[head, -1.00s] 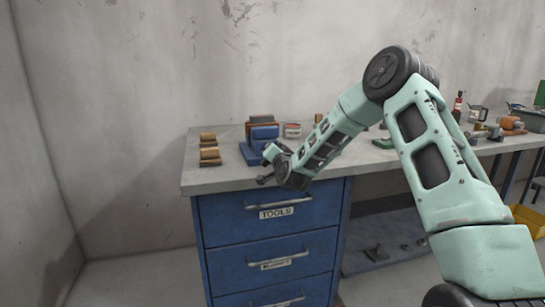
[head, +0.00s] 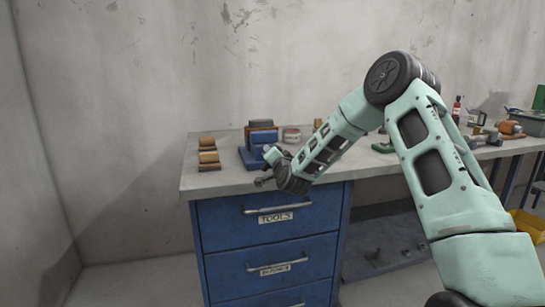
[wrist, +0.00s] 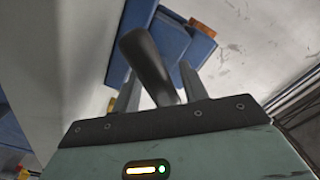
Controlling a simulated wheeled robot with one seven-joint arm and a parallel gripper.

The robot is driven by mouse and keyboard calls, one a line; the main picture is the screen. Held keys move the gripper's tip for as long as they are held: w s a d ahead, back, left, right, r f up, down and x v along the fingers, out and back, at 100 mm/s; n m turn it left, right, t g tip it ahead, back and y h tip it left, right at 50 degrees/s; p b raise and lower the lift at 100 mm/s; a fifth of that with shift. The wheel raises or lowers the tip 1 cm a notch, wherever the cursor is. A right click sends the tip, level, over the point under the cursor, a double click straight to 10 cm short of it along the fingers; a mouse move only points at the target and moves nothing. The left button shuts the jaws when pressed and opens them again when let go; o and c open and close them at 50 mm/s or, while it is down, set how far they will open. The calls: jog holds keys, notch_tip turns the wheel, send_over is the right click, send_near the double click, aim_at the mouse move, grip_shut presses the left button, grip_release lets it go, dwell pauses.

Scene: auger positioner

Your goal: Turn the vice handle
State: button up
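The blue vice (head: 250,155) stands on the bench near its front left corner, with a brown part at its back. In the wrist view the blue body (wrist: 170,40) lies beyond my fingers. The dark, rounded vice handle (wrist: 145,60) runs between my two fingers. My gripper (wrist: 157,88) is open around the handle, with a finger on each side and narrow gaps visible. Whether either finger touches the handle cannot be told. In the head view my gripper (head: 268,168) is just in front of the vice, and my wrist hides part of the vice's front.
Small wooden-coloured blocks (head: 208,158) sit on the bench left of the vice. A round tin (head: 291,134) is behind it to the right. Blue drawers (head: 270,240) stand under the bench edge. Tools and a red bottle (head: 456,108) are farther right, beyond my arm.

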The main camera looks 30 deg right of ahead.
jog(key=b+v, duration=0.1)
jog(key=v, duration=1.6)
jog(key=shift+s, duration=0.2)
jog(key=shift+a+r, duration=0.1)
jog(key=shift+r, duration=0.05)
